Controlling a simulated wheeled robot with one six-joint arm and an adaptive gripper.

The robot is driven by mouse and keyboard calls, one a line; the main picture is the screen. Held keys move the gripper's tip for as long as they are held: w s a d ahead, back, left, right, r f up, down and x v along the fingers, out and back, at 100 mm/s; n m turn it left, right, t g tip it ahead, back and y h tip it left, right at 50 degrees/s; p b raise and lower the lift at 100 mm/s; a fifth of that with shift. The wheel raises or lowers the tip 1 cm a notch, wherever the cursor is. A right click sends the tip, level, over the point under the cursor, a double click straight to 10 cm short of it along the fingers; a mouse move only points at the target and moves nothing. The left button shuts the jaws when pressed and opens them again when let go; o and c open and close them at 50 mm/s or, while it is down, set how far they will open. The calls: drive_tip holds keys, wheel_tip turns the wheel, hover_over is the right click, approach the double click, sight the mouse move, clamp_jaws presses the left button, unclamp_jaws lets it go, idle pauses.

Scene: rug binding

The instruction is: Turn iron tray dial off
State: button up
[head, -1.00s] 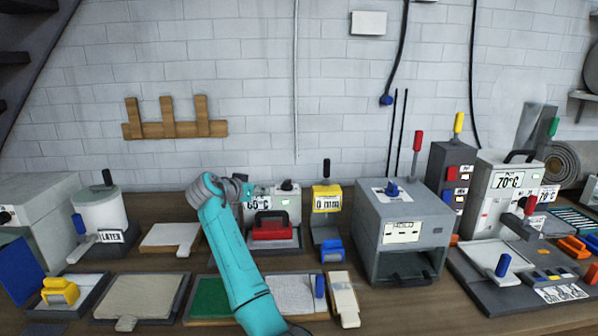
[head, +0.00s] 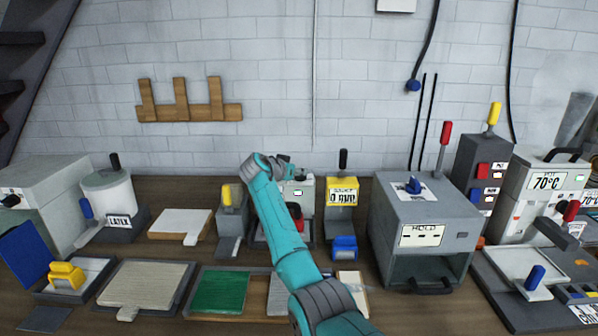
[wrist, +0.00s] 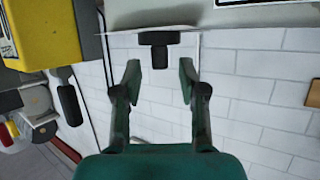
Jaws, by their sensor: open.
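My gripper (head: 288,168) is just above the box top. In the wrist view my gripper (wrist: 158,80) is open, its two fingers apart. A black dial (wrist: 158,42) shows between and slightly beyond the fingertips, with a gap on both sides. It projects from the edge of a pale surface. I cannot read the dial's setting.
A yellow gauge box (head: 341,196) with a black lever stands close to the right; it also shows in the wrist view (wrist: 40,35). A grey press box (head: 425,225) is farther right.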

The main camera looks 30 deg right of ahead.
drive_tip(key=shift+x, duration=0.9)
clamp_jaws()
drive_tip(key=shift+f, duration=0.1)
drive_tip(key=n+t+y, duration=0.2)
drive_tip(key=n+t, duration=0.1)
drive_tip(key=n+t+y, duration=0.2)
drive_tip(key=shift+s+d, duration=0.25)
drive_tip(key=shift+d, duration=0.05)
drive_tip(key=n+t+y, duration=0.1)
drive_tip(key=n+y, duration=0.1)
drive_tip(key=n+t+y, duration=0.1)
drive_tip(key=n+y, duration=0.2)
drive_tip(key=shift+d+y, duration=0.2)
drive_tip(key=shift+y, duration=0.1)
drive_tip(key=shift+n+y, duration=1.7)
